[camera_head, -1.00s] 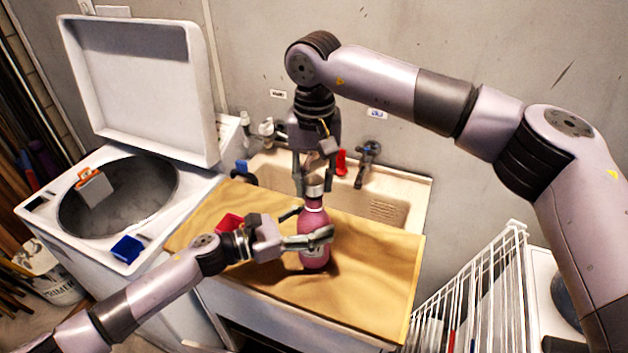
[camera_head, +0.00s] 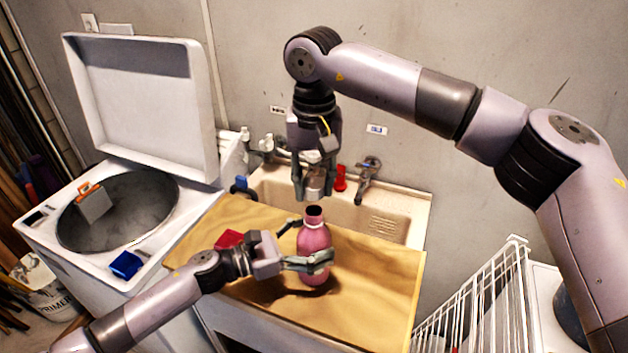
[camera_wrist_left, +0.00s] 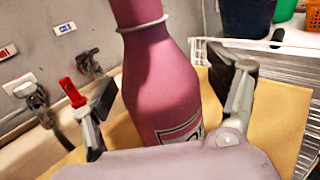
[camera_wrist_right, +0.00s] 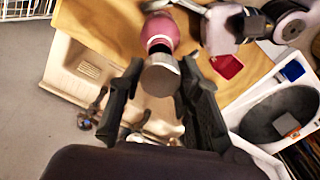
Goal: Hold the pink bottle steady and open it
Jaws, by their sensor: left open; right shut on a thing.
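The pink bottle (camera_head: 314,239) stands upright on the wooden board (camera_head: 385,285), with a dark open mouth at its top. My left gripper (camera_head: 308,262) is open with its fingers on either side of the bottle's body; in the left wrist view the bottle (camera_wrist_left: 165,85) is between the spread fingers (camera_wrist_left: 170,105), with gaps beside it. My right gripper (camera_head: 315,190) points down above the bottle and is shut on the silver cap (camera_head: 315,182). The cap (camera_wrist_right: 160,75) also shows between the fingers in the right wrist view, apart from the bottle's neck.
A sink (camera_head: 275,187) with taps and a red object (camera_head: 340,178) lies behind the board. A red item (camera_head: 229,239) lies left of the bottle. An open-lid washer (camera_head: 60,245) is at the left, a white wire rack (camera_head: 470,300) at the right. The board's right side is clear.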

